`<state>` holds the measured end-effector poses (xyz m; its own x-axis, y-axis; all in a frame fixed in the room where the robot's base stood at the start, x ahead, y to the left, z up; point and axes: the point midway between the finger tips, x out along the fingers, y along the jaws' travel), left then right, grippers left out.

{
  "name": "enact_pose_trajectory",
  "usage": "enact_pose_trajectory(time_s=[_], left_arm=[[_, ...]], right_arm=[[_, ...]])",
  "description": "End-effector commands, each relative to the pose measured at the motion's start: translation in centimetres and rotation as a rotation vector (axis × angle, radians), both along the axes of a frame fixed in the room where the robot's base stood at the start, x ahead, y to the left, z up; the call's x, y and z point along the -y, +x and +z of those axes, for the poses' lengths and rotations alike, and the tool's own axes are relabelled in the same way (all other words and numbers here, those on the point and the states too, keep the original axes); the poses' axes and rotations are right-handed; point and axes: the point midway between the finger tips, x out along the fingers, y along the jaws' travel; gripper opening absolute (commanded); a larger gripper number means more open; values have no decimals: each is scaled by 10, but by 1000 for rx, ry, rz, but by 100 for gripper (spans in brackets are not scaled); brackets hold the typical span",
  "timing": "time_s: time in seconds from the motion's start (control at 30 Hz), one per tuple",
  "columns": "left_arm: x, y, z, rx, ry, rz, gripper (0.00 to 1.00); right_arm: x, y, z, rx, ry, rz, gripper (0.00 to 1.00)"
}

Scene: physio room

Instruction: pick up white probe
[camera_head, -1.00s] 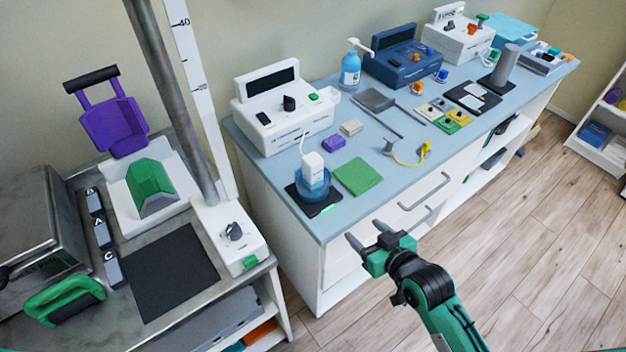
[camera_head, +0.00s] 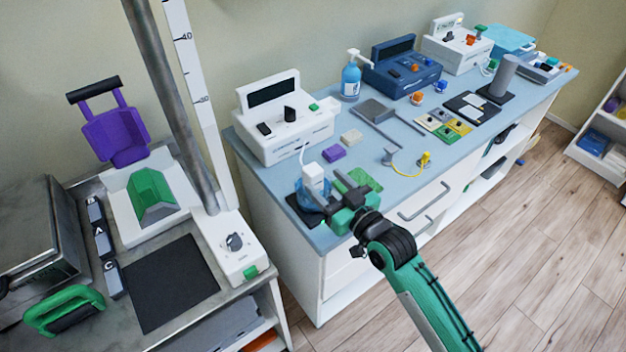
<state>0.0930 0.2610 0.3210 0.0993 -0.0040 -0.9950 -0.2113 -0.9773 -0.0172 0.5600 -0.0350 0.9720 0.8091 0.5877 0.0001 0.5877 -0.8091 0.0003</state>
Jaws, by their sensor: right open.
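The white probe (camera_head: 313,176) stands upright in a blue round holder (camera_head: 307,197) on a black pad at the near left corner of the blue counter. A white cord runs up from it to the white console (camera_head: 287,137) behind. My right gripper (camera_head: 329,185) is open, with its fingers pointing at the probe from the right. The fingertips are beside or just in front of the probe and holder; I cannot tell whether they touch. The gripper hides part of the holder and the green cloth (camera_head: 366,180). My left gripper is not in view.
A yellow cable (camera_head: 408,170) lies to the right. A blue pump bottle (camera_head: 351,80) stands at the back. The scale pole (camera_head: 172,100) rises left of the counter.

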Motion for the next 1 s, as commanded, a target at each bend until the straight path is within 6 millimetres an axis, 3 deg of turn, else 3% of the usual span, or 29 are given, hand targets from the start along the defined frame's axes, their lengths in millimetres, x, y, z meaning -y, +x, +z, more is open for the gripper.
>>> enact_pose_trajectory(time_s=[0.3,0.63,0.9,1.0], left_arm=[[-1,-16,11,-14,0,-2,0],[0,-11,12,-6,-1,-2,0],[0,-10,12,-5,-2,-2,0],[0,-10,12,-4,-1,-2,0]], right_arm=[[-30,30,7,-1,1,-1,60],[-34,36,5,0,0,-1,60],[-34,36,5,0,0,-1,12],[-34,36,5,1,1,-1,12]])
